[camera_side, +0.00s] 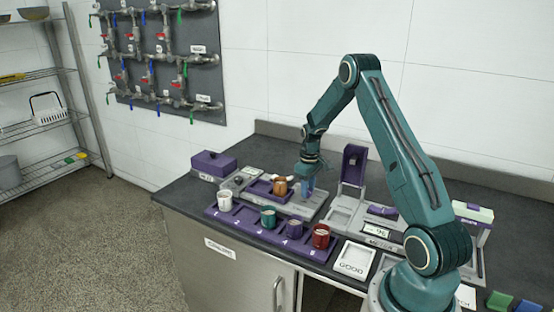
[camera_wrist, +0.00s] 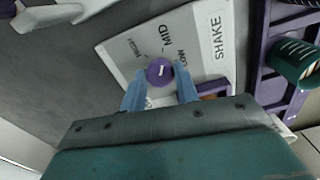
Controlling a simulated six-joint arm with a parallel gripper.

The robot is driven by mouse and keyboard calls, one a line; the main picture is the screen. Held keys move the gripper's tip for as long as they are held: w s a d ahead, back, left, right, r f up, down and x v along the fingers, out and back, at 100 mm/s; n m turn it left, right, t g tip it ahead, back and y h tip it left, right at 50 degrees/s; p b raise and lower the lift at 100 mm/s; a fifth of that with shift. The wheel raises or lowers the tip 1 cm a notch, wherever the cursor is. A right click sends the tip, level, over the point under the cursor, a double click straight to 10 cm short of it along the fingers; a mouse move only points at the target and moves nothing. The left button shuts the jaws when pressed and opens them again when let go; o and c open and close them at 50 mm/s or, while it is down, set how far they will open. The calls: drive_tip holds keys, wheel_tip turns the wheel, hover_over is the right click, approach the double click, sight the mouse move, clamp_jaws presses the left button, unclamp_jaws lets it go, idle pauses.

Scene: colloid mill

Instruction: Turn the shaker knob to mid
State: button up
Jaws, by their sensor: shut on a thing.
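The shaker knob (camera_wrist: 160,72) is a round purple dial with a short white mark, on a light grey panel (camera_wrist: 122,50) in the wrist view. The panel reads HIGH at upper left, MID above the knob, LOW at its right, and SHAKE farther right. I cannot tell for sure which word the mark points at. My gripper (camera_wrist: 160,78) has its blue fingers on either side of the knob, shut on it. In the side view, my gripper (camera_side: 308,188) points down at the right part of the shaker (camera_side: 298,207), and the knob is hidden there.
A copper-coloured cup (camera_side: 280,186) stands on the shaker, left of my gripper. In front is a purple rack (camera_side: 255,230) holding white, teal, purple and red cups. A purple-topped device (camera_side: 353,165) stands upright at right. Valve pipes (camera_side: 160,50) hang on the wall.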

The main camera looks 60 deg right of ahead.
idle(0.4)
drive_tip(key=o, duration=1)
drive_tip(key=shift+c, duration=0.2)
wheel_tip(320, 180, up, 14)
